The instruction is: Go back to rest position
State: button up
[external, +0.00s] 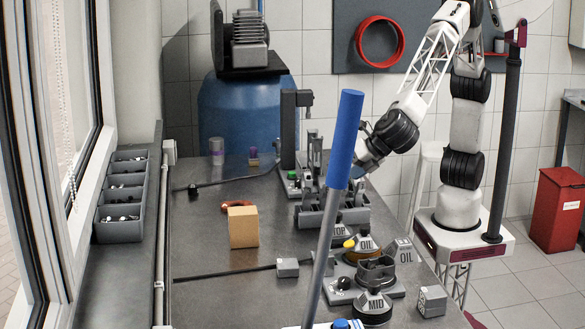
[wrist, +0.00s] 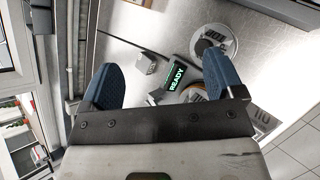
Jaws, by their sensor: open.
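My gripper (wrist: 160,66) shows in the wrist view with its two blue fingers spread wide apart and nothing between them. Past the fingers lie the grey bench top, a small grey block (wrist: 145,63) and a dark display (wrist: 177,73) reading READY. In the external view my arm reaches over the right side of the workbench (external: 210,285), and its gripper end is largely hidden behind a blue-topped pole (external: 345,140). It appears raised above the bench fixtures.
Grey fixtures labelled OIL (external: 364,245) and MID (external: 373,307) stand on the bench's right side. Grey bins (external: 121,231) line the left edge. The bench's left front is mostly clear.

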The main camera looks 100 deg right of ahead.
jog(key=s+d+r+m+g, duration=0.1)
jog(key=s+d+m+g, duration=0.2)
jog(key=d, duration=0.8)
jog(key=s+d+r+m, duration=0.1)
jog(key=s+d+m, duration=0.3)
jog(key=d, duration=0.6)
jog(key=s+d+r+m+g, duration=0.1)
jog(key=s+d+m+g, duration=0.2)
jog(key=d, duration=0.8)
jog(key=s+d+f+m+y, duration=0.2)
jog(key=s+d+m, duration=0.4)
jog(key=s, duration=0.4)
jog(key=s+d+f+m+y, duration=0.1)
jog(key=s+d+m+y, duration=0.1)
jog(key=s+d+m, duration=0.5)
jog(key=s+d, duration=0.1)
jog(key=s, duration=0.1)
jog(key=shift+s+f, duration=0.4)
